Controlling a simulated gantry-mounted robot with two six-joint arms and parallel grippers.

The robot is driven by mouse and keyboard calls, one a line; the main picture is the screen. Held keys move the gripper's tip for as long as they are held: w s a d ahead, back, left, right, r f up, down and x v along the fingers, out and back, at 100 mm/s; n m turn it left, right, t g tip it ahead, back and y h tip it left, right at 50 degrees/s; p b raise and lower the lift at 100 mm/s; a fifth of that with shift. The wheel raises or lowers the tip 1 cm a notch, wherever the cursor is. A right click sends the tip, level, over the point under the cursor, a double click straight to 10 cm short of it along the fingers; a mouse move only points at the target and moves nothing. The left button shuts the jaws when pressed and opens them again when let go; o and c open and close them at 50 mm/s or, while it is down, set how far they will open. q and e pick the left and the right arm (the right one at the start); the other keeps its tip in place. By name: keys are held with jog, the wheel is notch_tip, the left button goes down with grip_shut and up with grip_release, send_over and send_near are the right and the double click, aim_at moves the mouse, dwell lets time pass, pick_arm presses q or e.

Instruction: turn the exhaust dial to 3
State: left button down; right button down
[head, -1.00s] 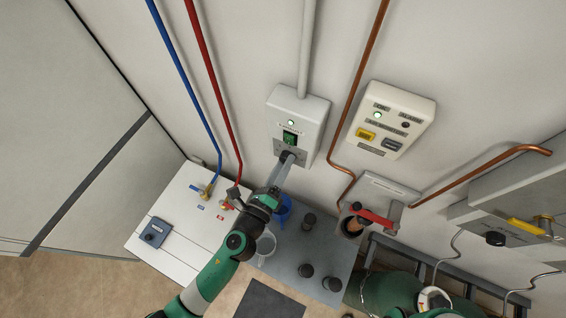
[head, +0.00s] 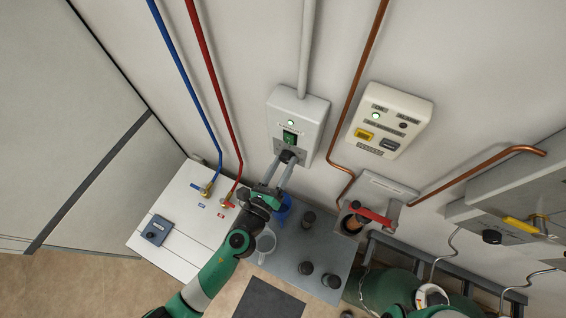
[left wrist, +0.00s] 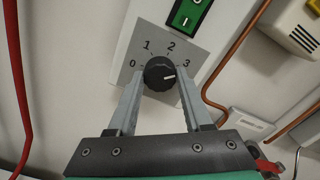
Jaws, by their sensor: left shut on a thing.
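The exhaust dial is a round black knob (head: 288,156) on the lower part of a white wall box (head: 312,112). My right gripper is not in view.
A green switch (head: 289,138) is just above the dial. A white alarm box (head: 391,120) and a copper pipe (head: 352,100) are to the right. A red-handled valve (head: 372,215) is lower right.

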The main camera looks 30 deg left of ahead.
pick_arm(q)
jog(key=shift+c, duration=1.6)
grip_release()
jog(key=s+b, duration=0.1)
jog(key=s, duration=1)
jog(key=shift+s, duration=0.35)
